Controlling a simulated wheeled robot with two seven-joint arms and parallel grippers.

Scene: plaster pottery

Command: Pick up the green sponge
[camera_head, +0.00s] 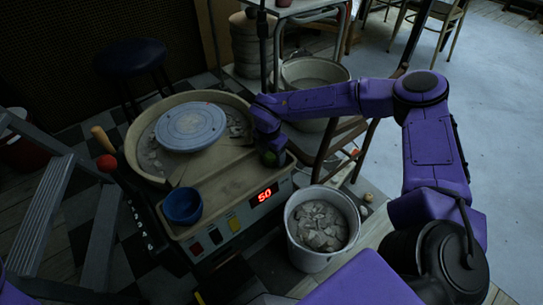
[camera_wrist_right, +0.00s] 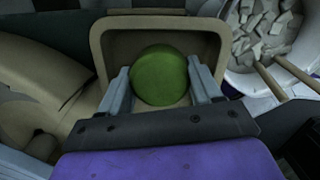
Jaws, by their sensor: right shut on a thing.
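The green sponge (camera_wrist_right: 160,76) is round and sits between the two fingers of my right gripper (camera_wrist_right: 163,84) in the right wrist view, with a finger against each side. Behind it is the beige tray corner (camera_wrist_right: 205,35) of the pottery wheel. In the head view my right arm reaches in from the right, and its gripper (camera_head: 270,150) is over the tray's right end. Only a small dark green bit of the sponge (camera_head: 269,158) shows there. Whether the sponge touches the tray is hard to tell. My left gripper is not in view.
The pottery wheel has a blue-grey disc (camera_head: 190,127) in its basin. A blue bowl (camera_head: 183,206) stands at the tray's front left. A white bucket of clay pieces (camera_head: 321,229) stands to the right. A stepladder (camera_head: 60,205) is at left, and a chair (camera_head: 335,140) is behind my arm.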

